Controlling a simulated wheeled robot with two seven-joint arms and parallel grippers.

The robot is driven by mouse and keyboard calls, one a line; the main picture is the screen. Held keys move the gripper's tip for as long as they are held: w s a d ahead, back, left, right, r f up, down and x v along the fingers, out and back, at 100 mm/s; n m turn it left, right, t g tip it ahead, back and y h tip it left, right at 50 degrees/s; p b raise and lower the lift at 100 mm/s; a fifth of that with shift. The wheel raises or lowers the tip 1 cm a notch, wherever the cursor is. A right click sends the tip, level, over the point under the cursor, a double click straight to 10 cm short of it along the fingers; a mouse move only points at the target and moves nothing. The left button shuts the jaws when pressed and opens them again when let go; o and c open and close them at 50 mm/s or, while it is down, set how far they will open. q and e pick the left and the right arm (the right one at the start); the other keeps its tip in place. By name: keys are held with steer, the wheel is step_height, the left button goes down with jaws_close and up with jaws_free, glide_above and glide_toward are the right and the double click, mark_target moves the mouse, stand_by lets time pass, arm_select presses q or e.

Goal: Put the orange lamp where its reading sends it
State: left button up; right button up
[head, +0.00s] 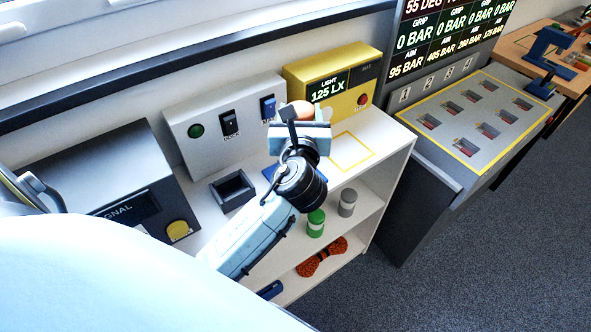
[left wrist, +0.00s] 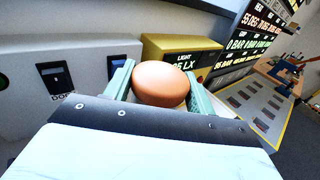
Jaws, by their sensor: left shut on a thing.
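The orange lamp (head: 302,109) is held up between the fingers of my left gripper (head: 300,130), above the white shelf top. In the left wrist view the lamp (left wrist: 161,83) is a smooth orange dome between two pale green fingers; its lower part is hidden. Behind it stands a yellow meter box (head: 330,75) whose display (head: 328,88) reads LIGHT 125 LX. A yellow-outlined square (head: 352,151) on the shelf top is empty, right of the gripper. A dark open tray (head: 233,190) lies to the left. My right gripper is not in view.
A grey switch panel (head: 219,115) and a dark signal box (head: 97,170) stand left of the meter. A green jar (head: 316,223), a grey jar (head: 348,202) and an orange rope coil (head: 321,257) sit on lower shelves. A slotted grey bench (head: 480,112) is at right.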

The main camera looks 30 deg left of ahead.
arm_select(q)
steer(key=shift+w+a+f+n+g+y, duration=0.15)
steer(key=shift+a+f+n+g+y, duration=0.1)
steer(key=shift+a+n+g+y, duration=0.25)
steer(key=shift+w+a+f+n+g+y, duration=0.1)
steer(key=shift+a+f+n+g+y, duration=0.15)
steer(key=shift+n+g+y, duration=0.35)
step_height(320, 180, down, 5)
steer(key=shift+a+f+b, duration=0.1)
steer(key=shift+f+b, duration=0.05)
steer(key=shift+b, duration=0.6)
steer(key=shift+f+b, duration=0.55)
steer(key=shift+f, duration=1.45)
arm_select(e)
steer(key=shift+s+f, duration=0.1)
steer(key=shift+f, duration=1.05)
arm_select(q)
steer(key=shift+f, duration=0.15)
steer(key=o, duration=1.2)
